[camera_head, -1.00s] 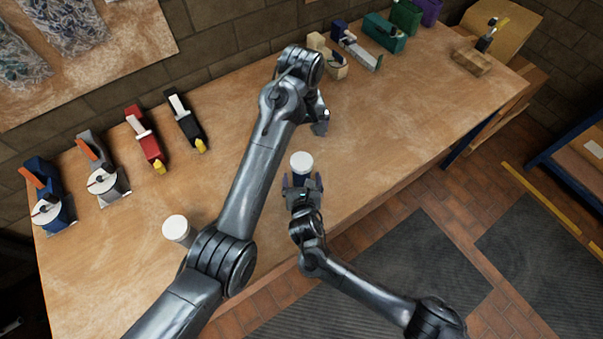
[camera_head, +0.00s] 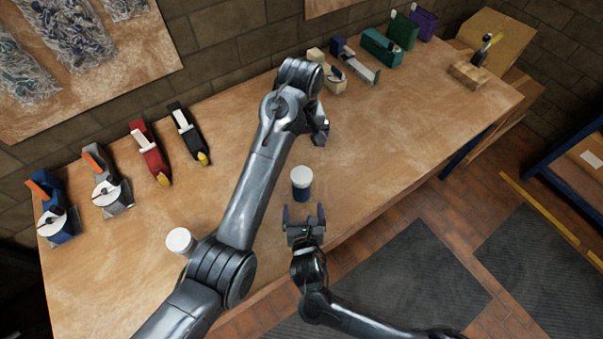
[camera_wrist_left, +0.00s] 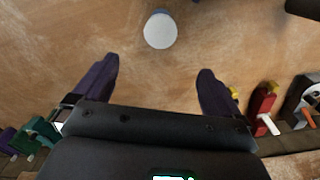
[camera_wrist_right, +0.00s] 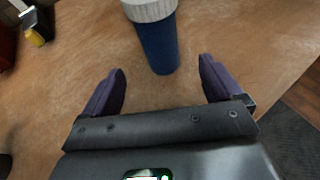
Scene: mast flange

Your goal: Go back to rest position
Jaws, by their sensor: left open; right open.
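My left gripper (camera_head: 321,130) is over the back middle of the table in the head view, partly hidden by its own wrist. Its fingers are apart and empty in the left wrist view (camera_wrist_left: 155,88). My right gripper (camera_head: 303,212) is open and empty near the table's front edge. A blue jar with a white lid (camera_head: 301,184) stands upright just beyond the right fingertips, apart from them. It also shows in the right wrist view (camera_wrist_right: 157,40), past the open fingers. A white lid (camera_wrist_left: 160,30) shows beyond the left fingers in the left wrist view.
A second white-lidded jar (camera_head: 180,241) stands beside my left arm, partly hidden. Several tape dispensers and staplers, including a red one (camera_head: 150,154), line the back left of the wooden table (camera_head: 400,130). Coloured tools and boxes line the back right. The table's right middle is clear.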

